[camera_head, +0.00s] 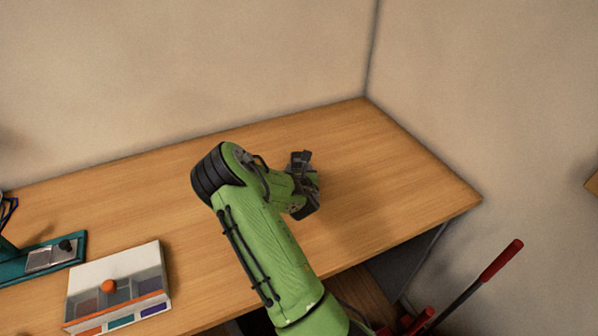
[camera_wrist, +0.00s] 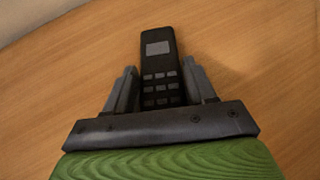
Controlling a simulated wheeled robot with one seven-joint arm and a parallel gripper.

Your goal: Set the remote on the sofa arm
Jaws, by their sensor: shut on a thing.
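The remote (camera_wrist: 159,62) is black with a grey screen and grey buttons. In the wrist view it stands between the two fingers of my gripper (camera_wrist: 160,88), which is shut on it. In the head view my gripper (camera_head: 303,182) is over the wooden table, right of its middle; a dark piece there may be the remote, but it is too small to tell. Its lower end is hidden by the gripper body. No sofa or sofa arm shows in either view.
The wooden table (camera_head: 370,160) is clear around my gripper, with walls behind and a corner at the back right. A compartment box (camera_head: 150,262) with an orange ball (camera_head: 108,286) and a teal device (camera_head: 75,245) are at the left. Red-handled tools (camera_head: 500,262) stand beyond the front right edge.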

